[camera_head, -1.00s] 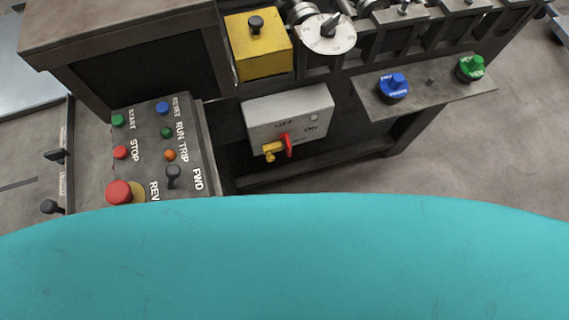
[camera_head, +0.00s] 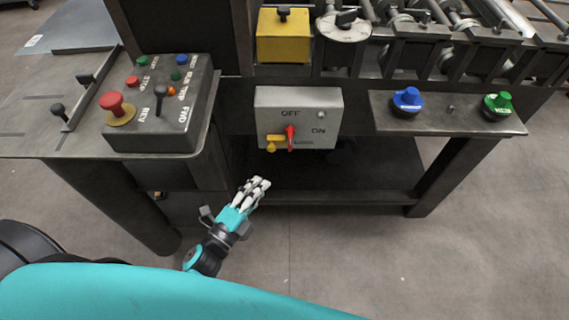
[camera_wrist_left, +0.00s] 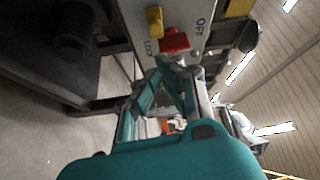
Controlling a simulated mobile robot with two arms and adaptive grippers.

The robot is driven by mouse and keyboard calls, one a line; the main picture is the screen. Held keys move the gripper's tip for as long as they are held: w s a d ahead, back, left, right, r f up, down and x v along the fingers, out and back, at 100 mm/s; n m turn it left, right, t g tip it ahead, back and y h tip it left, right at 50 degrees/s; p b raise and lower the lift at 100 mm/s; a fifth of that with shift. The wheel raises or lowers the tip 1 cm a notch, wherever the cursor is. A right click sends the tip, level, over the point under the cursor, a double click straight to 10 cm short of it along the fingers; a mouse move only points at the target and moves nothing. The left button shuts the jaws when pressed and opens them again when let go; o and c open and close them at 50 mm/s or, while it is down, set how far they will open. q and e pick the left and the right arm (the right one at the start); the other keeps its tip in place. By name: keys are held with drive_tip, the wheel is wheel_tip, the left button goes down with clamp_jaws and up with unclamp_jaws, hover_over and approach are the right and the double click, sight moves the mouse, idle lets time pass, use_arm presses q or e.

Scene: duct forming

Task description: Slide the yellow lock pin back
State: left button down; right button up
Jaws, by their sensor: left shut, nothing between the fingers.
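The yellow lock pin (camera_head: 274,143) sits at the lower left of the grey OFF/ON switch box (camera_head: 262,100), beside the red switch handle (camera_head: 290,136). In the left wrist view the yellow lock pin (camera_wrist_left: 155,21) and the red handle (camera_wrist_left: 174,40) show near the top. My left gripper (camera_head: 260,184) is shut and empty, below and left of the pin and apart from it in the head view. In the wrist view its fingers (camera_wrist_left: 170,95) reach toward the box. My right gripper is not in view.
A control panel (camera_head: 150,140) with buttons and a red stop knob (camera_head: 112,103) stands left of the box. A yellow box (camera_head: 283,45) is above it. A shelf with blue (camera_head: 407,98) and green knobs (camera_head: 498,102) is at right. The floor in front is clear.

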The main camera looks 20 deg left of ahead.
sight(273, 150)
use_arm(q)
drive_tip(key=x, duration=1)
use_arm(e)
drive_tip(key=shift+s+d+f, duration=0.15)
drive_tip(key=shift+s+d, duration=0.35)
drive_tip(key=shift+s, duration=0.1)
use_arm(q)
drive_tip(key=a, duration=0.1)
drive_tip(key=s+a, duration=0.1)
drive_tip(key=a, duration=0.1)
drive_tip(key=shift+a, duration=0.3)
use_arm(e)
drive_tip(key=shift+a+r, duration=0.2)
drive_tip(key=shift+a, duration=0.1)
